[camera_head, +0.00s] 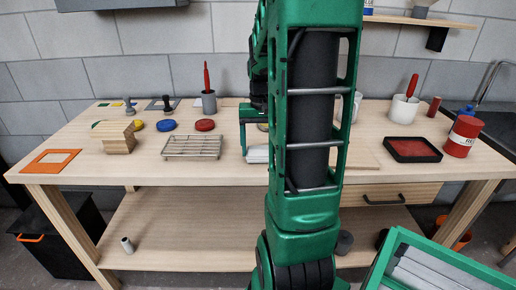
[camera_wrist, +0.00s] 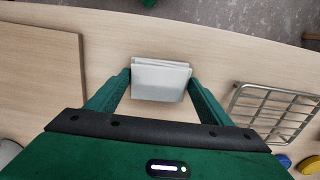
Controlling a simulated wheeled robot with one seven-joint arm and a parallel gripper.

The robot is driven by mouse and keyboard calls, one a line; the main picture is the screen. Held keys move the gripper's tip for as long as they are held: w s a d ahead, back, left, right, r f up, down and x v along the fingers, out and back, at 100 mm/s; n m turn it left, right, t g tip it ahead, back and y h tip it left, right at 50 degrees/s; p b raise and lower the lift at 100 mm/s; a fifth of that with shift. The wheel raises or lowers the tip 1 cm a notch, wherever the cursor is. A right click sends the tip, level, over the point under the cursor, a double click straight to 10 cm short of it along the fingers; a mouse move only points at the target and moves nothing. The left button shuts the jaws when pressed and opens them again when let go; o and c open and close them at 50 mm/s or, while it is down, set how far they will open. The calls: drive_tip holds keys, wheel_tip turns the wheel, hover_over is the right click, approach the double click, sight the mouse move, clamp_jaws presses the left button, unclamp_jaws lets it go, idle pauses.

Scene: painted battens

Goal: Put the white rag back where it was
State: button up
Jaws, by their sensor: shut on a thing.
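The white rag (camera_wrist: 161,80) is a folded, flat-sided bundle between the two fingers of my gripper (camera_wrist: 160,84) in the wrist view. Both fingertips touch its sides, and the gripper is shut on it. In the head view the rag (camera_head: 257,155) shows as a pale strip low beside my arm, right of the wire rack. My arm hides most of the gripper and part of the rag there. I cannot tell whether the rag touches the tabletop.
The wire rack (camera_head: 193,147) stands left of the rag, with a wooden block (camera_head: 118,138) farther left. A wooden board (camera_wrist: 38,70) lies on the rag's other side. A black tray with red inside (camera_head: 412,149) and a red can (camera_head: 462,137) stand at right. The front edge is close.

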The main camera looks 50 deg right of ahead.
sight(260, 151)
drive_tip(key=shift+f, duration=0.3)
drive_tip(key=o, duration=0.9)
drive_tip(key=shift+r, duration=0.1)
wheel_tip(260, 151, up, 12)
drive_tip(key=s+a+f+n, duration=0.1)
drive_tip(key=s+a+f, duration=0.2)
drive_tip(key=s+a, duration=0.1)
drive_tip(key=s+a+f+n, duration=0.1)
drive_tip(key=s+a+f, duration=0.2)
drive_tip(key=s+a, duration=0.2)
drive_tip(key=s+a+f+n, duration=0.1)
drive_tip(key=s+a+f, duration=0.2)
drive_tip(key=a, duration=0.4)
drive_tip(key=shift+s+a+n, duration=0.1)
drive_tip(key=shift+s+n, duration=0.2)
drive_tip(key=shift+s, duration=0.45)
